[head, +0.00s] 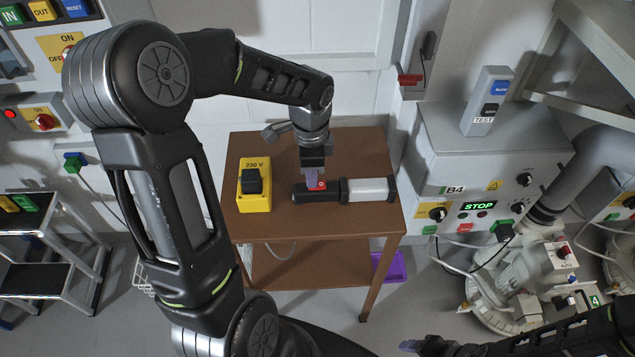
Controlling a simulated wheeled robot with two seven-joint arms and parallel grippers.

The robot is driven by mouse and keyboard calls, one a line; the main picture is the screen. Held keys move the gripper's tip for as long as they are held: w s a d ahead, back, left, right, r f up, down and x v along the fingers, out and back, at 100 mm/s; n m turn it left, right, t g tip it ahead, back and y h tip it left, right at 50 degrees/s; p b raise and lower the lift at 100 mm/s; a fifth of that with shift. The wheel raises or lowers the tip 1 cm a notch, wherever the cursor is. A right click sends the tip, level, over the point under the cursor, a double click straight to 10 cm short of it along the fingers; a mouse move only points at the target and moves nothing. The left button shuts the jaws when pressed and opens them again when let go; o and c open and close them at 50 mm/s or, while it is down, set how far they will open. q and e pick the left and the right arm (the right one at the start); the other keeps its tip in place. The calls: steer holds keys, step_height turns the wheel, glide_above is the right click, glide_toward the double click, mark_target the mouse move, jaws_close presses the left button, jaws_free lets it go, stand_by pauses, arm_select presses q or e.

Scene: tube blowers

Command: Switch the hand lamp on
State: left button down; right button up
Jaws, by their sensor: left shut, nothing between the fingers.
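The hand lamp (369,190) lies on its side on the brown table (290,226), its black handle to the left and its pale cylinder to the right. A red switch (321,185) shows on the handle. I cannot tell whether the lamp is lit. My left gripper (312,183) points down at the handle with its fingers shut and empty. Its tips are at or very near the red switch, and they hide part of it; contact is not clear. My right gripper (410,345) is at the bottom edge, away from the table, too small and dark to read.
A yellow 230 V box (254,197) with a black plug stands on the table left of the lamp. A grey cabinet (465,150) marked B4, with a STOP display, stands to the right. A step stool (45,255) is at the left. The table's front strip is clear.

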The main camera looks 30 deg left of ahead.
arm_select(q)
steer(key=shift+r+p, duration=2.75)
steer(key=shift+r, duration=0.75)
arm_select(e)
steer(key=shift+r, duration=2.8)
